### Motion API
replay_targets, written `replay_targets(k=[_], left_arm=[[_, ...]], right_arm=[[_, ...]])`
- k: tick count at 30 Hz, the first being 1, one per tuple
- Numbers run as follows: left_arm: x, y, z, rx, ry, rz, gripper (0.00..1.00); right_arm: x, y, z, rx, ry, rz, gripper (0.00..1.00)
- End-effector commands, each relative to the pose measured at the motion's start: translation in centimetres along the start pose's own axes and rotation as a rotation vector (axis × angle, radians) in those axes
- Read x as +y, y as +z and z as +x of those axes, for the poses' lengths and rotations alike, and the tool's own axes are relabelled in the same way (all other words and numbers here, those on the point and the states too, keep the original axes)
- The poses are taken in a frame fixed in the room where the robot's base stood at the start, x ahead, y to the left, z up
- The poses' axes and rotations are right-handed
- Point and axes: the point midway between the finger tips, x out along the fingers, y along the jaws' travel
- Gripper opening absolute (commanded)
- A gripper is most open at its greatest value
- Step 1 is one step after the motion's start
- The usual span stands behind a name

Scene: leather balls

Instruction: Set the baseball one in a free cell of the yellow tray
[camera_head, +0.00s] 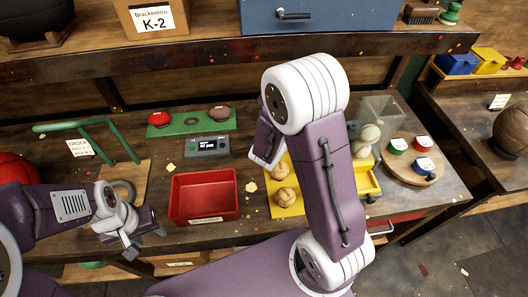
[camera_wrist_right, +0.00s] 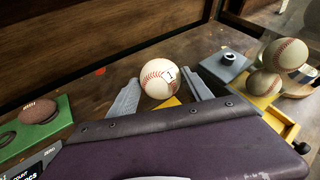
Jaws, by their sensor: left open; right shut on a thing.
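A white baseball with red stitching and a small marked label (camera_wrist_right: 160,78) sits between the two grey fingers of my right gripper (camera_wrist_right: 158,98) in the right wrist view. The gripper is shut on it. In the head view my right arm hides this gripper and the ball. The yellow tray (camera_head: 290,211) lies on the bench, partly behind my right arm, with tan balls (camera_head: 285,197) in its visible left part. A piece of yellow shows below the held ball in the wrist view (camera_wrist_right: 171,102). My left gripper (camera_head: 138,243) is open and empty near the bench's front left.
A clear bin (camera_head: 384,107) with baseballs (camera_head: 370,133) stands behind the tray's right side. A round board (camera_head: 408,175) with coloured tins is at right. A red bin (camera_head: 205,196) is left of the tray. A grey scale (camera_head: 208,146) and green board (camera_head: 190,122) lie behind it.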

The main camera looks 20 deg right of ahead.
Motion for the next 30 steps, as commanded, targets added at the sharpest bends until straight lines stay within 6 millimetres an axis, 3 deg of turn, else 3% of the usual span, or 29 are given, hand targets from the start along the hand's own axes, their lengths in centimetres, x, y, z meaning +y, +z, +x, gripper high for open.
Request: replay_targets(k=[7,14,17,30], left_arm=[[0.0,0.2,1.6,0.000,0.000,0.000,0.48],[0.0,0.2,1.7,0.000,0.000,0.000,0.48],[0.0,0.2,1.5,0.000,0.000,0.000,0.48],[0.0,0.1,0.6,0.000,0.000,0.000,0.48]], right_arm=[[-2.0,-0.4,1.5,0.014,-0.063,0.010,0.13],[-2.5,-0.6,1.7,0.021,-0.080,0.001,0.13],[-1.5,-1.1,1.5,0.023,-0.076,-0.002,0.13],[6.3,-6.2,-0.7,0.021,-0.076,-0.003,0.13]])
